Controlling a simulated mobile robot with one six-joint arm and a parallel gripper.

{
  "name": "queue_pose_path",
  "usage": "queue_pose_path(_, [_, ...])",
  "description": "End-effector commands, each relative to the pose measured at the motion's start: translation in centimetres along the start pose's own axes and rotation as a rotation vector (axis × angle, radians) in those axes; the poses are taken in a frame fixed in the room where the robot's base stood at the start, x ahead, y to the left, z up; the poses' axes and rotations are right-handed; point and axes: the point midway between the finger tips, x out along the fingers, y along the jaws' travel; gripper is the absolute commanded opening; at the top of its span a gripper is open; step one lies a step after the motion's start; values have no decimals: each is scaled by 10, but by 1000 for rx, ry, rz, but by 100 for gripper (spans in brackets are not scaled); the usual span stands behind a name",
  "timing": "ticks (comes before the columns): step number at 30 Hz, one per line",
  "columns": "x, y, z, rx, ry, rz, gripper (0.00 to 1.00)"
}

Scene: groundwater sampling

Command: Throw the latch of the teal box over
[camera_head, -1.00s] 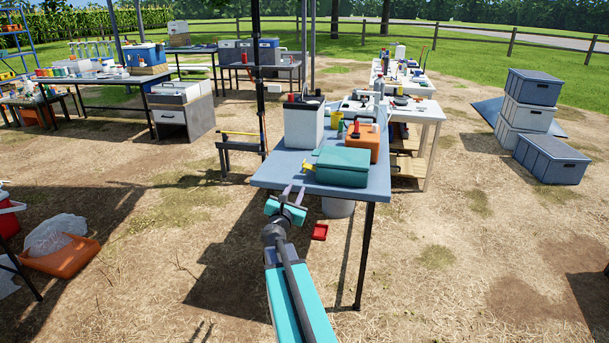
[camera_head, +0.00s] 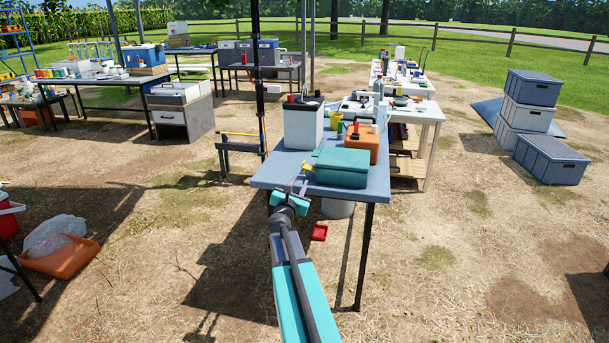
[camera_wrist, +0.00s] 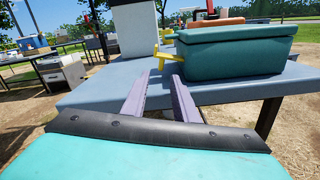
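The teal box (camera_head: 342,167) sits closed on the near part of the blue-grey table. It also shows at the upper right in the wrist view (camera_wrist: 232,52). Its yellow latch (camera_head: 307,166) sticks out from the box's left end; in the wrist view the latch (camera_wrist: 163,57) shows beyond my fingertips, near the right finger. My gripper (camera_head: 298,187) is at the table's near left edge, in front of the latch. In the wrist view its two fingers (camera_wrist: 162,76) are apart with nothing between them. Whether a fingertip touches the latch I cannot tell.
On the blue-grey table (camera_head: 275,177), a white container (camera_head: 304,124) stands behind the teal box and an orange case (camera_head: 361,143) behind it to the right. The tabletop left of the latch is clear. A dark post (camera_head: 259,80) rises behind the table's left side.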

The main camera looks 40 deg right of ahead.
Motion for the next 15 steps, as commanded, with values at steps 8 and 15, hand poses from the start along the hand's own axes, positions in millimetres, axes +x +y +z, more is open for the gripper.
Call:
queue_pose_path(8, [28,0,0,0,-1,-1,27])
queue_pose_path(15, [50,1,0,0,-1,0,27])
